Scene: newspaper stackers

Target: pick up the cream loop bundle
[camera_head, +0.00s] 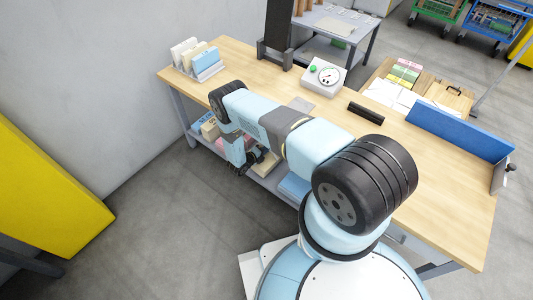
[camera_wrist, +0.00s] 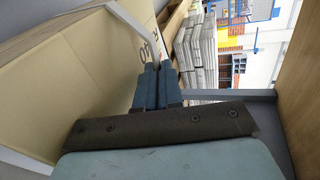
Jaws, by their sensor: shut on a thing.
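The cream loop bundle (camera_wrist: 70,75) fills the left of the wrist view, with dark printed marks and a pale strap, its loop (camera_wrist: 138,30), standing off its face. My gripper (camera_wrist: 158,70) has its two blue-grey fingers close together at the strap's lower end, shut on it. In the head view my gripper (camera_head: 244,168) reaches down past the workbench's front edge to the lower shelf. A cream bundle (camera_head: 268,163) shows there just right of the fingers. My arm hides part of the shelf, and I cannot tell whether the bundle is lifted.
The wooden workbench (camera_head: 235,68) lies above the shelf (camera_head: 273,181). A pink bundle (camera_head: 224,144) and a blue one (camera_head: 294,187) are nearby on the shelf. The floor (camera_head: 150,215) in front is clear.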

